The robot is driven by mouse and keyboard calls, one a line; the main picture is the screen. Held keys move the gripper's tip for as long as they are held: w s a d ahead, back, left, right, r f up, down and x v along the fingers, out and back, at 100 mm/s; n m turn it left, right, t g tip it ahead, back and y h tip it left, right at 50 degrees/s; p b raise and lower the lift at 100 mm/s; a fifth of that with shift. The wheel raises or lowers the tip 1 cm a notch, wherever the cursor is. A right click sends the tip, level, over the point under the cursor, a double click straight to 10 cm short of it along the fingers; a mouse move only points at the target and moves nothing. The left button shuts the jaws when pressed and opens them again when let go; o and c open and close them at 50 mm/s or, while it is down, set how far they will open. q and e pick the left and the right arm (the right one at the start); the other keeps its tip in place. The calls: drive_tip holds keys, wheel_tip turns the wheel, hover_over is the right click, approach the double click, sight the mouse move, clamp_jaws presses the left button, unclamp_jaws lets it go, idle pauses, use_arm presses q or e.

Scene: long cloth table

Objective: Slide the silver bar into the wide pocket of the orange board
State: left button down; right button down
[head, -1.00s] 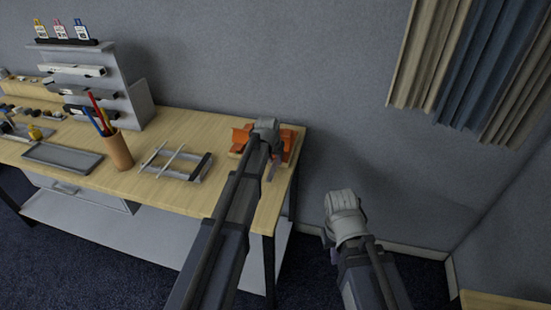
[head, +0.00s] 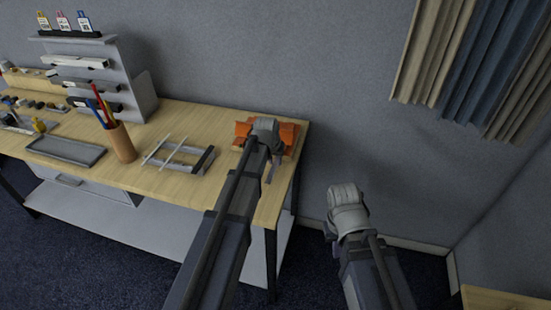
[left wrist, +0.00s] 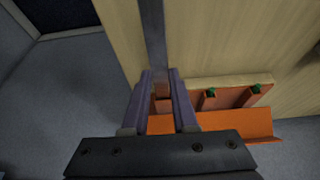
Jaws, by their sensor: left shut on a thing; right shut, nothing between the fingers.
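The orange board (head: 287,136) lies at the right end of the table, partly hidden behind my left gripper (head: 272,160). In the left wrist view the left gripper (left wrist: 160,78) is shut on the silver bar (left wrist: 153,38), which sticks out beyond the fingertips over the table. The orange board (left wrist: 235,123) shows there below and right of the bar, with green bits on it. Its wide pocket cannot be made out clearly, and whether the bar touches the board cannot be told. My right gripper (head: 330,240) is shut and empty, off the table to the right.
A grey frame with thin rods (head: 180,155) lies left of the board. A pencil cup (head: 121,143), a grey tray (head: 66,151) and a shelf rack (head: 125,85) stand further left. The wall (head: 300,60) is close behind the table. Bare wood lies in front of the board.

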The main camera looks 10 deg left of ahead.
sight(272, 171)
use_arm(q)
drive_tip(key=shift+s+a, duration=0.1)
drive_tip(key=shift+s, duration=2.1)
drive_tip(key=shift+w+d, duration=0.2)
drive_tip(key=shift+w, duration=4.7)
drive_tip(key=c, duration=0.6)
unclamp_jaws()
drive_tip(key=shift+w+d, duration=0.1)
drive_tip(key=shift+r, duration=0.15)
